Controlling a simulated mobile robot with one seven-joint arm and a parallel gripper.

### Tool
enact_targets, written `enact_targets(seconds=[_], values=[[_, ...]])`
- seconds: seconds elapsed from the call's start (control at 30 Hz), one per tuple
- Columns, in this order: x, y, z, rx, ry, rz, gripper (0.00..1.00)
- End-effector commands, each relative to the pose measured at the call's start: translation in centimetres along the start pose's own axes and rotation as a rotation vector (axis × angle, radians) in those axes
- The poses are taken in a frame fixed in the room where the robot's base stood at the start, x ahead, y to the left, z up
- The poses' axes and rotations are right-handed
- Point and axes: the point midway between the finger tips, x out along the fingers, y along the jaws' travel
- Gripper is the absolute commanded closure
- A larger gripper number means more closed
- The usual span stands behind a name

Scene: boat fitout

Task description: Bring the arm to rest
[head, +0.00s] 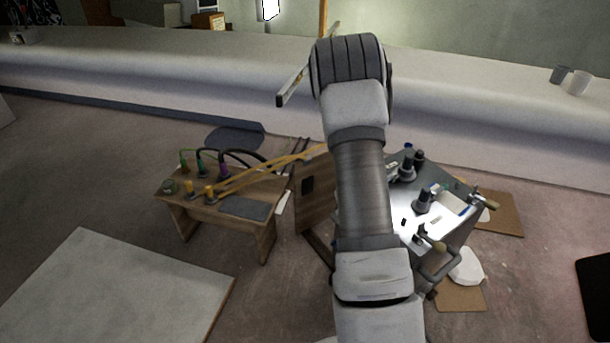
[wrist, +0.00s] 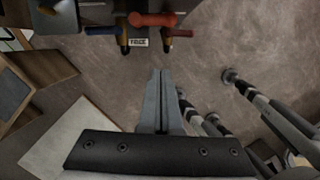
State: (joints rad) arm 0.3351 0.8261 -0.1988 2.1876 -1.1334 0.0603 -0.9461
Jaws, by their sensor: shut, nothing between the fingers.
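My gripper (wrist: 160,85) shows in the wrist view with its two grey fingers together and nothing between them. It points out over bare brown floor. In the head view my arm rises through the middle of the picture and hides part of the scene behind it; the gripper's fingers cannot be made out there.
A small wooden table (head: 222,209) with cables and plugs stands left of my arm. A metal work table (head: 452,249) with tools stands close on the right. A pale board (head: 110,290) lies at lower left. A long white ledge (head: 200,75) runs behind. In the wrist view, red and blue handles (wrist: 152,20) show at the top.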

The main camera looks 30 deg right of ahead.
Motion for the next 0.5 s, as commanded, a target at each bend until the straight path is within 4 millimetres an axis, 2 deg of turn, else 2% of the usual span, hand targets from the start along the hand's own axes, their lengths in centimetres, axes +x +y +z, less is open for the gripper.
enact_targets(seconds=[0.17, 0.27, 0.37, 0.5], values=[[-0.2, 0.2, 0.1, 0.007, -0.003, 0.003, 1.00], [-1.6, 0.9, 0.4, 0.050, -0.020, 0.020, 1.00], [-4.5, 2.2, 0.9, 0.141, -0.047, 0.054, 1.00], [-9.8, 3.9, 1.4, 0.321, -0.080, 0.114, 1.00]])
